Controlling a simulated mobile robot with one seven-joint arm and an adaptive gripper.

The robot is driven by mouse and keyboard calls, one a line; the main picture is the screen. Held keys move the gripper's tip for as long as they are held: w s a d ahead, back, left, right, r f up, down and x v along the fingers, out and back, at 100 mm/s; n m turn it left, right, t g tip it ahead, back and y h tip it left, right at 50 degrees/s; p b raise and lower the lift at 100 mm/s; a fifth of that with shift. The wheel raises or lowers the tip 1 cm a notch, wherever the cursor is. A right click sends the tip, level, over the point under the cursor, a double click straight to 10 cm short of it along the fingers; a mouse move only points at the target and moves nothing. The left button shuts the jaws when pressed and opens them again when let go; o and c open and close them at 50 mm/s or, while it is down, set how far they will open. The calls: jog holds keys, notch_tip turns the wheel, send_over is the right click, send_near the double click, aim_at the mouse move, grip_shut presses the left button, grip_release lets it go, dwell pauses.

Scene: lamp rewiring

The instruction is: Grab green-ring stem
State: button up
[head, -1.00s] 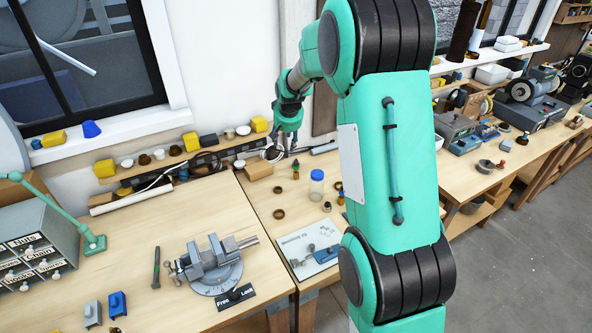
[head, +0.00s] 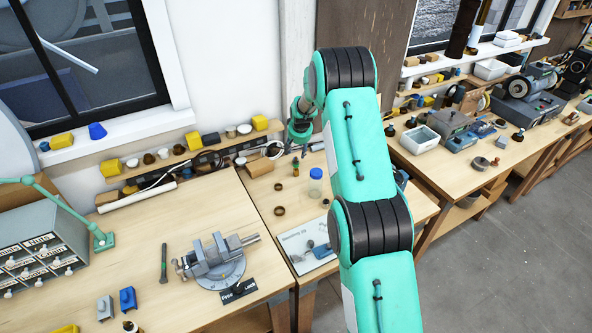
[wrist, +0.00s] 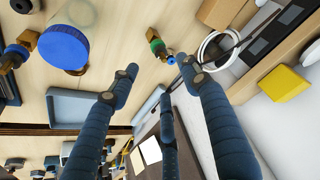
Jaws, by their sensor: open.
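The green-ring stem (wrist: 156,43) is a small brass piece with a green band. In the wrist view it lies just beyond my fingertips, near the middle of the top. In the head view a small stem (head: 295,168) stands on the bench below my gripper (head: 303,148), its ring hard to make out. My gripper (wrist: 159,70) is open and empty, its fingers spread either side of the stem's line in the wrist view, apart from it.
A blue-lidded jar (wrist: 63,48) stands close by. A blue-ringed stem (wrist: 14,55) is at the left. A white cable coil (wrist: 217,50), a cardboard block (wrist: 222,12) and a yellow block (wrist: 284,84) lie right. The vise (head: 214,258) stands on the left bench.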

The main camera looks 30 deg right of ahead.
aim_at(296, 160)
jog(key=shift+f, duration=0.1)
dwell(0.3)
jog(key=shift+p+x, duration=0.6)
jog(key=shift+x, duration=3.6)
jog(key=shift+f, duration=0.1)
jog(key=shift+p+x, duration=0.75)
jog(key=shift+x, duration=1.75)
jog(key=shift+a, duration=0.1)
grip_shut()
